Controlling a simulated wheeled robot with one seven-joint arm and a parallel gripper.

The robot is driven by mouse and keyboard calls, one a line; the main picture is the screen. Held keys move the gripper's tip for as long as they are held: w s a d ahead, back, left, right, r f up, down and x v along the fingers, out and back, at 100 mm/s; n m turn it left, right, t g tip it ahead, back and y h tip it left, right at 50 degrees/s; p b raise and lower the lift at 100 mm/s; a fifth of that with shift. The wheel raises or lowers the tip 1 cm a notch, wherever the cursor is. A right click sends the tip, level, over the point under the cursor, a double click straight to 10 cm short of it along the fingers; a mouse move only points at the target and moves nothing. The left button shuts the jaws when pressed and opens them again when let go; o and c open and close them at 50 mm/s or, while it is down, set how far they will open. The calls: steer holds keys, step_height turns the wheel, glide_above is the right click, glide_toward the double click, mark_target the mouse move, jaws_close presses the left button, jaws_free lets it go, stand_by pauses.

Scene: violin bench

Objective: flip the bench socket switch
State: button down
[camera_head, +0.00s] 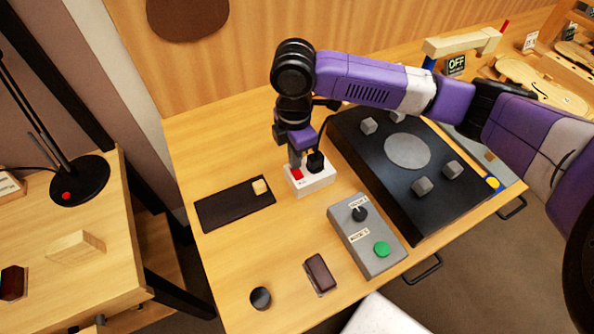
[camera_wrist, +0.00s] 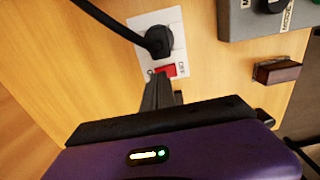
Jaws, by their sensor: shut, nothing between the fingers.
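The white bench socket (camera_head: 318,181) lies on the wooden bench, with a black plug (camera_head: 316,161) in it and a red switch (camera_head: 297,174) on its left part. In the wrist view the socket (camera_wrist: 153,22) shows the plug (camera_wrist: 158,42) and the red switch (camera_wrist: 168,71), with small lettering beside the switch. My gripper (camera_head: 295,163) is shut and empty, pointing down at the switch. In the wrist view its fingertips (camera_wrist: 160,78) are right at the switch's left part and hide some of it. I cannot tell whether they touch it.
A dark tray (camera_head: 225,208) with a pale block lies left of the socket. A grey control box (camera_head: 350,227) with a knob and green button is in front. A large black board (camera_head: 375,190) lies to the right. A brown block (camera_head: 320,273) and a dark cylinder (camera_head: 261,298) sit near the front.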

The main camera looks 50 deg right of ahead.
steer(key=shift+f+b, duration=0.45)
steer(key=shift+f, duration=0.35)
stand_by(0.4)
steer(key=shift+r+p, duration=3)
steer(key=shift+r, duration=0.55)
